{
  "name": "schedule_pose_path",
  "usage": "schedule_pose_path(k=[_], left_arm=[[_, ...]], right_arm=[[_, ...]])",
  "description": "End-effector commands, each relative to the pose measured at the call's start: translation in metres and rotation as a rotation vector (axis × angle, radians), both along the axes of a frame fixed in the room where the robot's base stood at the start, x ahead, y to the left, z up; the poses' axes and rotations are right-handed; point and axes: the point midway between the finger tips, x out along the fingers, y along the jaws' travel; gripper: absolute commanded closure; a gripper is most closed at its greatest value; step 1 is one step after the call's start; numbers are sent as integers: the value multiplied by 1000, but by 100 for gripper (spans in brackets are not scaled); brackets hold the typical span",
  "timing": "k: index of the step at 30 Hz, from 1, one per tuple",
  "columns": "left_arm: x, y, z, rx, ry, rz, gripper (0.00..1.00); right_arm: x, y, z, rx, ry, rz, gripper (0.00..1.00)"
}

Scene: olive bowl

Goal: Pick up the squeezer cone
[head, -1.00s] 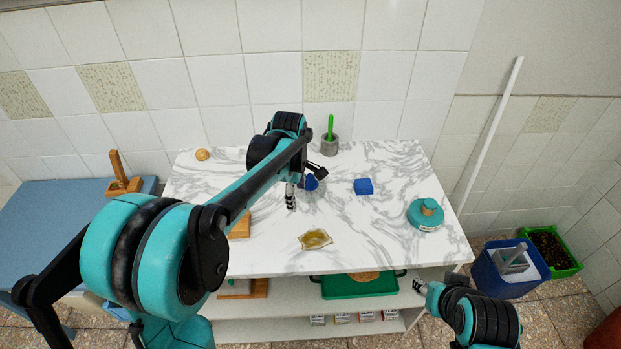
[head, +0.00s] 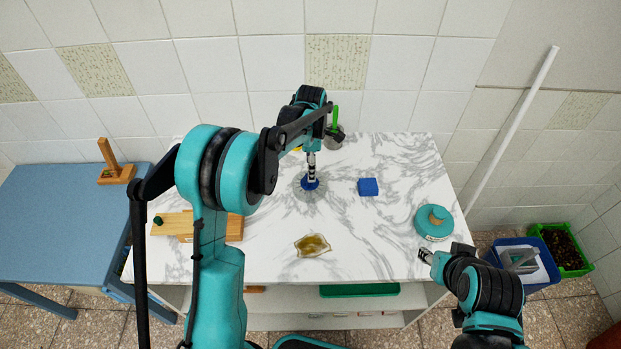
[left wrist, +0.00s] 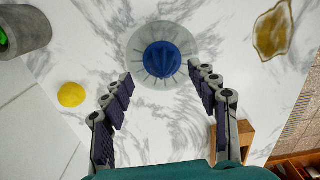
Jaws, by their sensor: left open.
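The squeezer cone (head: 310,184) is blue and ribbed and sits on the marble counter. In the left wrist view the squeezer cone (left wrist: 162,58) stands point up in the middle of a pale, clear round dish (left wrist: 136,45). My left gripper (head: 311,172) points down just above the cone and hides part of it in the head view. In the left wrist view my left gripper (left wrist: 160,80) is open and empty, with the cone ahead between the line of its fingers. My right gripper (head: 425,256) is at the counter's front right, away from the cone; its jaws are too small to read.
A grey mortar (head: 334,138) with a green pestle and a yellow lemon (left wrist: 71,94) stand behind. An amber bowl (head: 313,245) is in front. A blue block (head: 368,187) and a teal container (head: 434,222) are to the right. A wooden board (head: 175,224) is at left.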

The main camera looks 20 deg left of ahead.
Motion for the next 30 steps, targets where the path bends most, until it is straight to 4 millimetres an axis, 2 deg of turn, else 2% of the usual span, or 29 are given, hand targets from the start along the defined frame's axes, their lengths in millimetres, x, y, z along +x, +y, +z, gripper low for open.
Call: schedule_pose_path(k=[11, 18, 19, 20, 24, 26, 27, 30], left_arm=[[-4, 3, -50, 0, -1, -1, 40], [-4, 3, -53, 0, -1, -1, 40], [-4, 3, -53, 0, -1, -1, 43], [-4, 3, -53, 0, -1, -1, 51], [-4, 3, -53, 0, -1, -1, 88], [-4, 3, -53, 0, -1, -1, 90], [-4, 3, -53, 0, -1, -1, 94], [-4, 3, -53, 0, -1, -1, 94]], right_arm=[[0, 0, -16, 0, 0, 0, 60], [0, 0, -15, 0, 0, 0, 60], [0, 0, -15, 0, 0, 0, 60], [0, 0, -15, 0, 0, 0, 60], [0, 0, -15, 0, 0, 0, 60], [0, 0, -15, 0, 0, 0, 60], [0, 0, -15, 0, 0, 0, 60], [0, 0, -15, 0, 0, 0, 60]])
